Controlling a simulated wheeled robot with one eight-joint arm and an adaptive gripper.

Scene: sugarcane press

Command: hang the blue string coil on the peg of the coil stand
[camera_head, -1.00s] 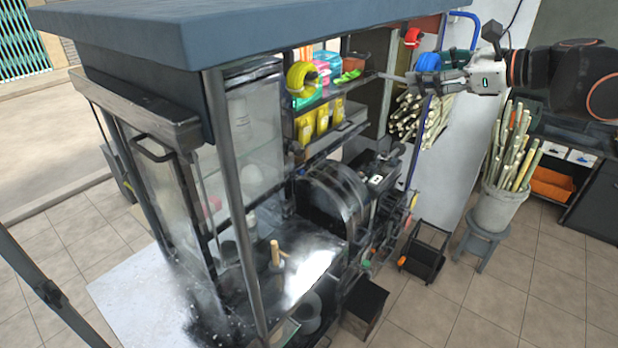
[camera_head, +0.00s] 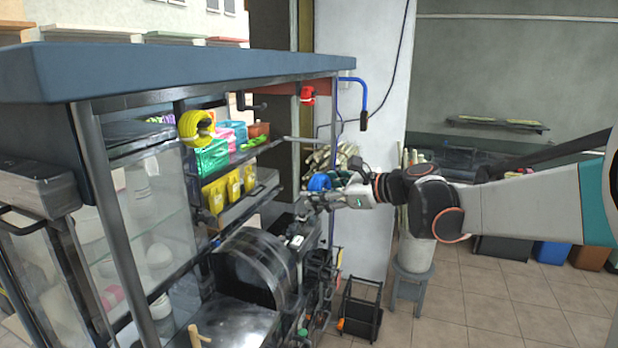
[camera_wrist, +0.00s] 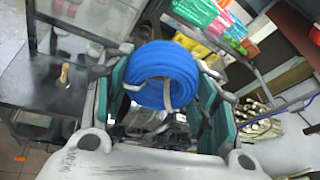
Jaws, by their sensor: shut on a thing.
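The blue string coil (camera_head: 319,182) is a thick ring, held at the tip of my gripper (camera_head: 318,196) beside the right end of the press cart. In the wrist view the coil (camera_wrist: 150,62) sits between the two teal finger pads, with a pale tie around it. My gripper is shut on it. A yellow coil (camera_head: 190,124) hangs at the cart's upper shelf, and a red coil (camera_head: 307,97) hangs under the roof's right end. I cannot make out a separate coil stand or a bare peg.
The cart's blue-grey roof (camera_head: 200,75) overhangs the shelves. Green and yellow packets (camera_head: 215,197) fill the shelves left of my gripper. The round press housing (camera_head: 262,268) is below left. A pale wall (camera_head: 360,40) stands behind. A grey stool (camera_head: 410,285) and black rack (camera_head: 360,310) stand on the floor.

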